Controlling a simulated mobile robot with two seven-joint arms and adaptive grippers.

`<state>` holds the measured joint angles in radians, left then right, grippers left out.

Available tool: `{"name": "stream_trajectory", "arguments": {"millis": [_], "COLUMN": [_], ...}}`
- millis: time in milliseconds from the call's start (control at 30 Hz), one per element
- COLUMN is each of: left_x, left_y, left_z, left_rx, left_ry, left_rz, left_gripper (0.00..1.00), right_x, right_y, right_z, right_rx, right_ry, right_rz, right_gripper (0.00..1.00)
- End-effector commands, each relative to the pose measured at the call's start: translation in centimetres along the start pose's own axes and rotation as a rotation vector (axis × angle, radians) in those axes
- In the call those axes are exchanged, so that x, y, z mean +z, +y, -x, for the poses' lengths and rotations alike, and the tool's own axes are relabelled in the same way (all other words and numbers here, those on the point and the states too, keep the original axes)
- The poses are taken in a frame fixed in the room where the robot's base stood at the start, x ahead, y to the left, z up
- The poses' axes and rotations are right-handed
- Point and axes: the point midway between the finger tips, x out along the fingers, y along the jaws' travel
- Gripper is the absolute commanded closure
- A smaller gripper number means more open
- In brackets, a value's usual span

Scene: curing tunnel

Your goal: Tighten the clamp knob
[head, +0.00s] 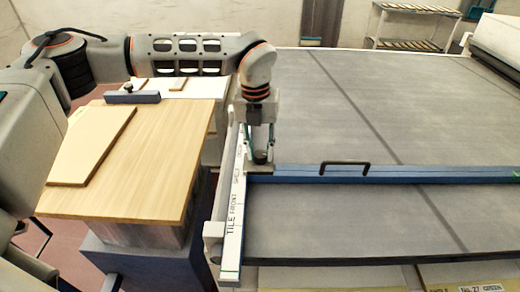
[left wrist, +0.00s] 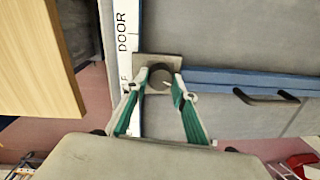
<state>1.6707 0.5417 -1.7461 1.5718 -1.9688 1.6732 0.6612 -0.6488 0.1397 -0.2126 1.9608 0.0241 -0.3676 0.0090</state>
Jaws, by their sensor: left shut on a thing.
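The clamp knob (head: 261,157) is a dark round knob on a grey plate, at the left end of a blue bar (head: 420,174) with a black handle (head: 344,163). It also shows in the left wrist view (left wrist: 159,80). My left gripper (head: 260,149) points down over it, and its green-backed fingers sit on either side of the knob, shut on it. The plate (left wrist: 172,61) lies at the white printed rail (head: 232,212). The fingers partly hide the knob in the head view. My right gripper is not in view.
A wooden table (head: 160,150) with a pale board (head: 95,145) and a small dark blue block (head: 132,97) stands left of the rail. The wide grey belt (head: 400,110) is clear beyond the bar. A rack (head: 420,8) stands at the back.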

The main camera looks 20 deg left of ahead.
Motion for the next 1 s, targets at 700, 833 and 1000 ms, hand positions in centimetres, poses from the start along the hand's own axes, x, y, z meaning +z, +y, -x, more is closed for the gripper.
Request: {"name": "stream_trajectory", "arguments": {"millis": [700, 833, 1000], "left_x": [0.0, 0.1, 0.1], "left_y": [0.0, 0.0, -0.1], "left_z": [0.2, 1.3, 4.6], "left_rx": [0.0, -0.001, -0.002], "left_ry": [-0.001, -0.003, -0.006], "left_rz": [0.002, 0.001, 0.001], "left_gripper": [0.57, 0.57, 0.57], "right_x": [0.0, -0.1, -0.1], "right_y": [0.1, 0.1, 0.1], "right_z": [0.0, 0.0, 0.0], "right_rx": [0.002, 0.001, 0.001], "right_ry": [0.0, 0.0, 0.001], "right_rz": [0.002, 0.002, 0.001], "right_gripper": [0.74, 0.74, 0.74]}}
